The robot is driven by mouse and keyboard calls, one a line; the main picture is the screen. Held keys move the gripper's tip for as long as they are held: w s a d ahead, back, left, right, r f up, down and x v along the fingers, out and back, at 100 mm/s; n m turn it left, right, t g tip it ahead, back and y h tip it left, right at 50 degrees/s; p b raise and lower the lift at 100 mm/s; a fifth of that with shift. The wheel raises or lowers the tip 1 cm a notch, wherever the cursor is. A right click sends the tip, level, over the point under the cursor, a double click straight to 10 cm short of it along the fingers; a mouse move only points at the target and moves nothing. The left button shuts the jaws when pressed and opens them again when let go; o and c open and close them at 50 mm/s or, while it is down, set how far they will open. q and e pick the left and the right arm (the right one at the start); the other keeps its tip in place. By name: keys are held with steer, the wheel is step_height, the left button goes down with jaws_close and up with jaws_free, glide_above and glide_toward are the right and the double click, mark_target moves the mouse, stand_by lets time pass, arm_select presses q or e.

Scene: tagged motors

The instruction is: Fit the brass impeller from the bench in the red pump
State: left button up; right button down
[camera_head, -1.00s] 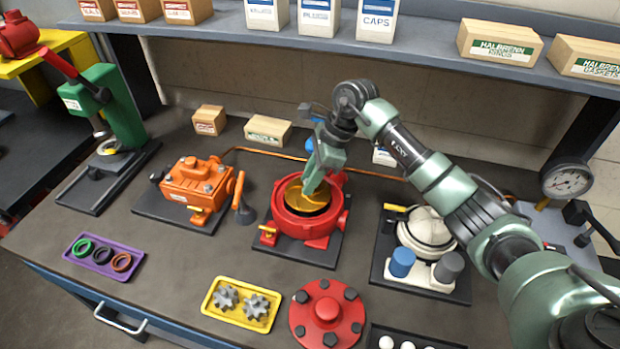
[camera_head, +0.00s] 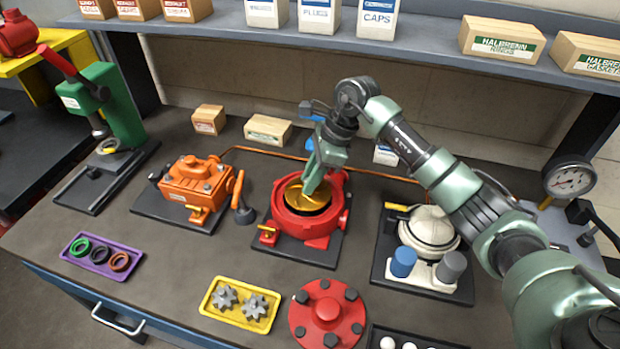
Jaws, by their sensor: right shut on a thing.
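The red pump (camera_head: 306,232) stands open on a dark base plate in the middle of the bench. The brass impeller (camera_head: 296,199) is at the mouth of its round housing, and a dark gap shows below its front edge. I cannot tell how deep it sits or whether it touches the housing. My right gripper (camera_head: 316,186) is shut on the impeller from above and hides its right part. A red round cover with dark bolts (camera_head: 327,314) lies on the bench in front of the pump. My left gripper is not in view.
An orange pump (camera_head: 193,187) stands left of the red one, a white pump (camera_head: 428,232) right. A yellow tray (camera_head: 211,310) with grey gears and a purple tray (camera_head: 101,273) with rings lie in front. A shelf with boxes (camera_head: 400,38) overhangs the back.

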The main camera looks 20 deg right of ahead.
steer(key=shift+f+b, duration=2.5)
steer(key=shift+f, duration=0.35)
steer(key=c, duration=1.1)
jaws_free()
steer(key=shift+s+f, duration=0.1)
steer(key=shift+r+p, duration=1.3)
steer(key=shift+r, duration=1.75)
